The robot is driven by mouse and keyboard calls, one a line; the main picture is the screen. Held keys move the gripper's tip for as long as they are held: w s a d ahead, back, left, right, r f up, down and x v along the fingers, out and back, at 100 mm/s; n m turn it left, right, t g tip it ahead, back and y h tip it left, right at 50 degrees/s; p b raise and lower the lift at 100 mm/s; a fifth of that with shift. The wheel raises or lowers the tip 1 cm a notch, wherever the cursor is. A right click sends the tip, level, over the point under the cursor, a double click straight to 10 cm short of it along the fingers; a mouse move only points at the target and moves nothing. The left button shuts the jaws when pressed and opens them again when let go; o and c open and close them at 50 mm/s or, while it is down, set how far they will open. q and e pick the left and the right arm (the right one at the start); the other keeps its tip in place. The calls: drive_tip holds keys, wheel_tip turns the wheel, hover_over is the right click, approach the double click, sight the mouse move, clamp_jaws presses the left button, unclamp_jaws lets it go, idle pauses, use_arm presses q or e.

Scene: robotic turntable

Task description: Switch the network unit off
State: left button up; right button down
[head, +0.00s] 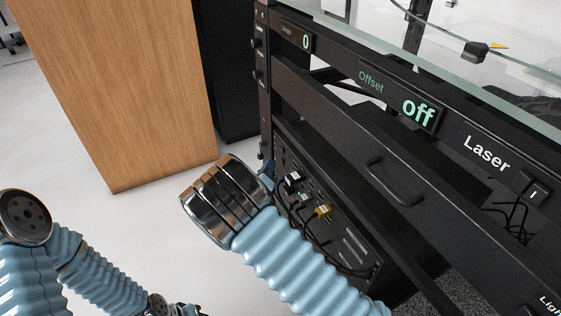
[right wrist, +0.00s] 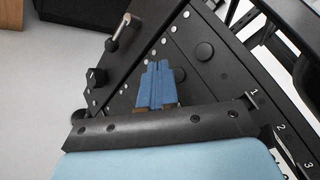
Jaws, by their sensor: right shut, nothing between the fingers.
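The network unit appears to be the black panel (head: 352,246) with several plugged cables, low in the rack in the head view. My right gripper (head: 268,171) is at its upper left end, mostly hidden behind my own wrist. In the right wrist view its blue fingers (right wrist: 157,84) are shut and empty, in front of a dark panel. A round black knob (right wrist: 204,50) lies right of the fingertips, and a metal lever-like part (right wrist: 120,31) lies to their upper left. I cannot tell which is the switch or whether the fingers touch anything. My left gripper is not visible.
Above stand a drawer with a handle (head: 396,182), an offset display (head: 402,96) reading "off", and a laser switch (head: 532,188). White, green and yellow plugs (head: 323,210) stick out from the unit. A wooden cabinet (head: 120,80) stands behind left. The floor between is clear.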

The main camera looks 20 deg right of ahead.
drive_tip(key=shift+s+a+p, duration=0.2)
drive_tip(key=shift+a, duration=0.75)
drive_tip(key=shift+s+a+p, duration=0.15)
drive_tip(key=shift+a+p, duration=0.1)
drive_tip(key=shift+a, duration=0.75)
drive_tip(key=shift+s+a+p, duration=0.2)
drive_tip(key=shift+a, duration=0.75)
